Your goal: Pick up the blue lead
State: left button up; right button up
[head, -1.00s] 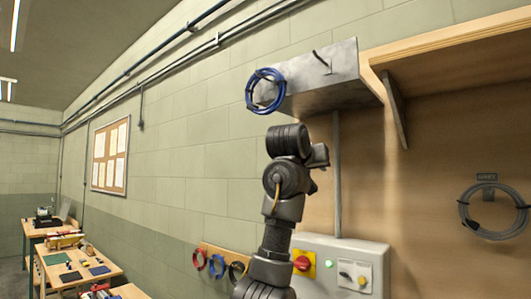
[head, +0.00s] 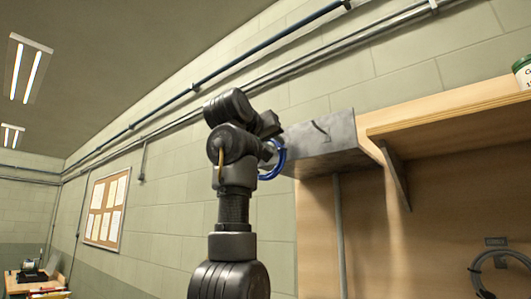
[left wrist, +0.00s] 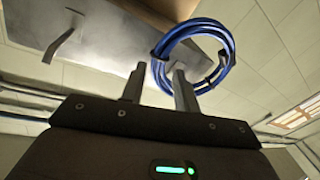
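The blue lead (head: 279,162) is a coiled loop hanging at the left end of a grey metal bracket (head: 325,140) high on the wall. My left arm partly covers it in the head view. My left gripper (head: 270,148) is close against the coil there, its fingers mostly hidden. In the left wrist view, the two fingers (left wrist: 158,80) are apart. The left side of the blue coil (left wrist: 160,62) shows between the fingertips, and the right fingertip overlaps the loop's opening. I cannot tell whether they touch it. My right gripper is not in view.
A wooden shelf (head: 450,112) stands right of the bracket, with a can (head: 524,74) on it. A grey coiled cable (head: 486,268) hangs lower right. Pipes run along the wall above. A notice board (head: 106,208) hangs at left.

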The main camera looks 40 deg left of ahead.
aim_at(279, 147)
pick_arm(q)
jog(key=shift+w+a, duration=0.15)
jog(key=shift+w, duration=0.45)
jog(key=shift+w+r+p, duration=0.1)
jog(key=shift+w+p, duration=0.1)
jog(key=shift+p, duration=0.3)
jog(key=p+x, duration=0.3)
jog(key=x, duration=0.1)
jog(key=shift+w+p, duration=0.1)
jog(key=shift+p, duration=0.2)
jog(key=shift+w+a+f, duration=0.2)
jog(key=shift+w, duration=0.1)
jog(key=shift+s+d, duration=0.15)
jog(key=shift+s, duration=0.15)
jog(key=shift+c, duration=0.4)
jog(key=shift+w, duration=0.2)
grip_shut()
